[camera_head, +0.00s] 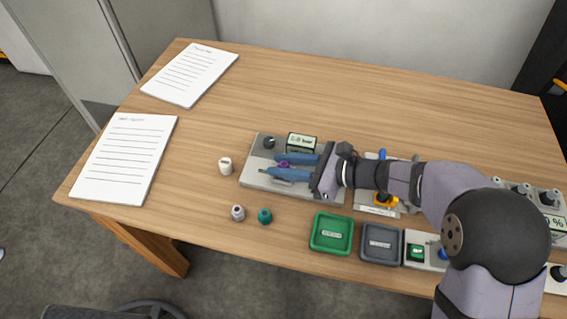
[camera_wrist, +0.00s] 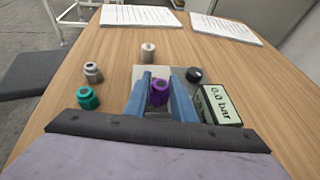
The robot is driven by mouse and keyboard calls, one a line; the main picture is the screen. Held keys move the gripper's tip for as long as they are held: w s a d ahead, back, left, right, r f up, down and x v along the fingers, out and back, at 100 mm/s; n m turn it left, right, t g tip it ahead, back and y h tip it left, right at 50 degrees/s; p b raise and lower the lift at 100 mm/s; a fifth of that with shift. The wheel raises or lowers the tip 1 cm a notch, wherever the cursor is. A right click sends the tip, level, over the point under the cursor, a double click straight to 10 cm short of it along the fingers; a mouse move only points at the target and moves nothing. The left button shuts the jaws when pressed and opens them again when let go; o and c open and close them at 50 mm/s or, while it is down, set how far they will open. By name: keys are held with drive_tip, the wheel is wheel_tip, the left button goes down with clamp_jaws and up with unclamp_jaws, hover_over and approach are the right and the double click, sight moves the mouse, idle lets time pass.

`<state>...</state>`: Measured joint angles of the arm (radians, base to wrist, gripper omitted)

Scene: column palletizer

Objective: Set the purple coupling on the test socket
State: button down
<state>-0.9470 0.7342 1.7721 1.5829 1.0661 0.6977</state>
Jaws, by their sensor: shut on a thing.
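The purple coupling (camera_wrist: 158,91) stands between the blue fingers of my gripper (camera_wrist: 163,77), which is shut on it. In the head view, a small purple part of the coupling (camera_head: 283,162) shows between the fingers of my gripper (camera_head: 277,165). The coupling is over the light grey plate of the test unit (camera_head: 255,178). The unit has a black knob (camera_head: 269,143) and a display (camera_wrist: 218,104) reading 0.0 bar. The test socket cannot be made out, and I cannot tell whether the coupling touches it.
A white coupling (camera_head: 225,166), a grey one (camera_head: 238,213) and a teal one (camera_head: 265,216) stand on the table near the unit. A green tray (camera_head: 318,247) and a dark grey tray (camera_head: 367,254) lie at the front edge. Papers (camera_head: 125,158) lie left; the back is clear.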

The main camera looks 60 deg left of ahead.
drive_tip(key=shift+f+b, duration=0.35)
drive_tip(key=shift+f, duration=0.15)
drive_tip(key=c, duration=1.8)
unclamp_jaws()
drive_tip(key=shift+o, duration=0.2)
drive_tip(key=shift+r, duration=0.1)
drive_tip(key=shift+p+v, duration=1.85)
drive_tip(key=shift+v, duration=2.5)
drive_tip(key=shift+p+v, duration=0.45)
drive_tip(key=shift+v, duration=0.7)
